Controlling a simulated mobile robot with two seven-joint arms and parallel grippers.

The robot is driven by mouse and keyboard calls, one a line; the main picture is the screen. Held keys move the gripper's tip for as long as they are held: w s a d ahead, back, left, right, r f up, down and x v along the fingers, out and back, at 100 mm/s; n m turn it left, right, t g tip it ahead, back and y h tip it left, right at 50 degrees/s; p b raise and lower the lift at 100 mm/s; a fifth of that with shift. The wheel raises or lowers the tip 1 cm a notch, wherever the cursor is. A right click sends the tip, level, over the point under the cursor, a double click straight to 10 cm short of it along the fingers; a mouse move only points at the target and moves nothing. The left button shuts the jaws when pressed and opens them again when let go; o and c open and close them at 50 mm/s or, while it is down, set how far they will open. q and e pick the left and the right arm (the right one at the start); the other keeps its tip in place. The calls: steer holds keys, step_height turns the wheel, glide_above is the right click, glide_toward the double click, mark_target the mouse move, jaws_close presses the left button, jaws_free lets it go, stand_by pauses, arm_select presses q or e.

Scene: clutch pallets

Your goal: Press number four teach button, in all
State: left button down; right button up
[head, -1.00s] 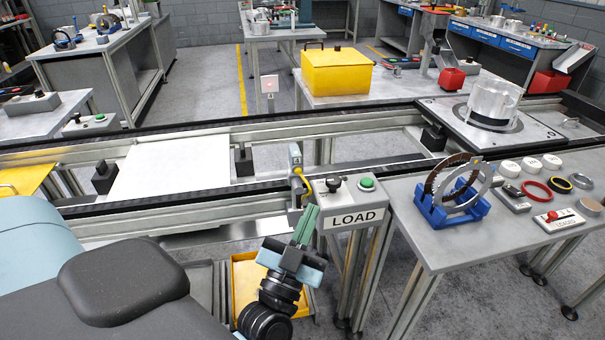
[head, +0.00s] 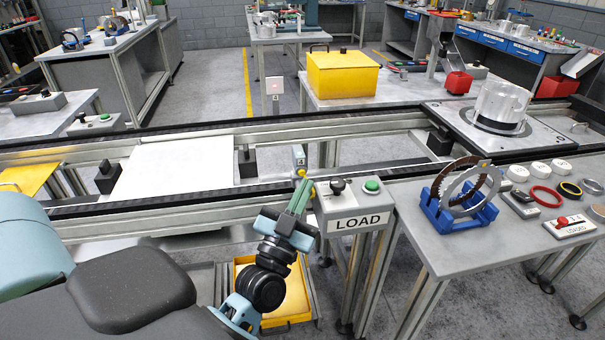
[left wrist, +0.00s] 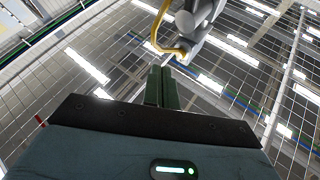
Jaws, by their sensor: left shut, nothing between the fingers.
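A small sensor (head: 299,157) with a yellow fitting stands on the conveyor's near rail, left of the LOAD box. In the left wrist view a grey sensor body (left wrist: 200,22) with a looped yellow cable (left wrist: 157,38) is beyond the fingertips. My left gripper (head: 304,184) has its green fingers shut and empty, pointing up just below the sensor; the fingers also show in the left wrist view (left wrist: 162,70). I cannot tell whether the tips touch it. My right gripper is not in view.
The LOAD box (head: 355,208), with a black knob and green button, is close right of my left gripper. The conveyor rail (head: 160,202) runs behind. A table (head: 440,245) at right holds rings in a blue stand (head: 458,212). A yellow bin (head: 290,300) is below.

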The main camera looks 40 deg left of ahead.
arm_select(q)
steer(key=shift+w+a, duration=0.3)
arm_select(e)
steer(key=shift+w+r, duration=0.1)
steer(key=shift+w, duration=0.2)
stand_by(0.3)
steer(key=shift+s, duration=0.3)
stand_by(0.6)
arm_select(q)
steer(key=shift+a, duration=0.1)
stand_by(0.3)
steer(key=shift+w+a, duration=0.25)
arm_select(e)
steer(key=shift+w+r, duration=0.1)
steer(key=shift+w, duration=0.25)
